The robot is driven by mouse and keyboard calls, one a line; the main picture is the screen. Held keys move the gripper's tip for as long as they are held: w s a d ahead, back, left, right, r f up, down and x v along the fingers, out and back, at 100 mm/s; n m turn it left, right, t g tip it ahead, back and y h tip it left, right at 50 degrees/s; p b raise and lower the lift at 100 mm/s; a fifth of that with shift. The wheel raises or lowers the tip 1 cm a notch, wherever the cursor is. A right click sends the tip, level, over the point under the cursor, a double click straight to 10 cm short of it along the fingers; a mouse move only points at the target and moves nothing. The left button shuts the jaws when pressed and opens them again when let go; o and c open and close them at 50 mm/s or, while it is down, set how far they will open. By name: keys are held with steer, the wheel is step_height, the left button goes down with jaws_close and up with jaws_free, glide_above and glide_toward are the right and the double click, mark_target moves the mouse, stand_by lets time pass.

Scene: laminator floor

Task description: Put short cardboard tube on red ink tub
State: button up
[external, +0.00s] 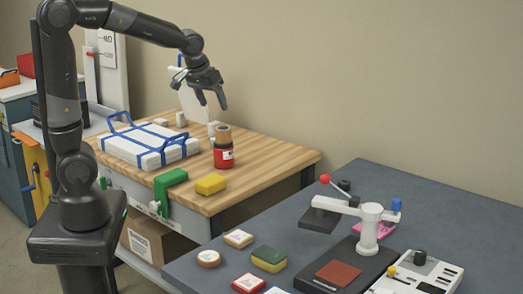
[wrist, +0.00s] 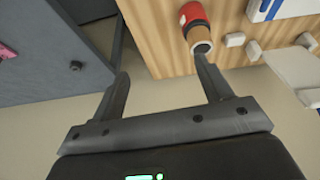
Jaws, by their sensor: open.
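The short cardboard tube (external: 223,134) stands upright on top of the red ink tub (external: 224,158) on the wooden table. The tub is red with a dark band and a white label. In the wrist view the tube (wrist: 200,39) shows its open end, with the red tub (wrist: 191,13) behind it. My gripper (external: 212,103) is open and empty, above and slightly left of the tube in the external view. In the wrist view my gripper (wrist: 162,67) has its fingers apart with nothing between them, and the tube is near the right fingertip.
A white package with blue straps (external: 140,150) lies left of the tub. A yellow block (external: 211,184) and a green clamp-like part (external: 170,188) are near the wooden table's (external: 262,165) front edge. The dark table (external: 210,272) at right carries a white lever press (external: 369,230).

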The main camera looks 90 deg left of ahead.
steer(key=s+d+r+m+t+h, duration=0.1)
steer(key=s+d+m, duration=0.3)
steer(key=s+d, duration=0.3)
steer(key=s+d+m+t+h, duration=0.1)
steer(key=s+d+m, duration=0.4)
steer(key=d, duration=1.1)
steer(key=shift+s+d+r+m+h, duration=0.15)
steer(key=shift+s+r+m+h, duration=0.3)
steer(key=shift+s, duration=0.7)
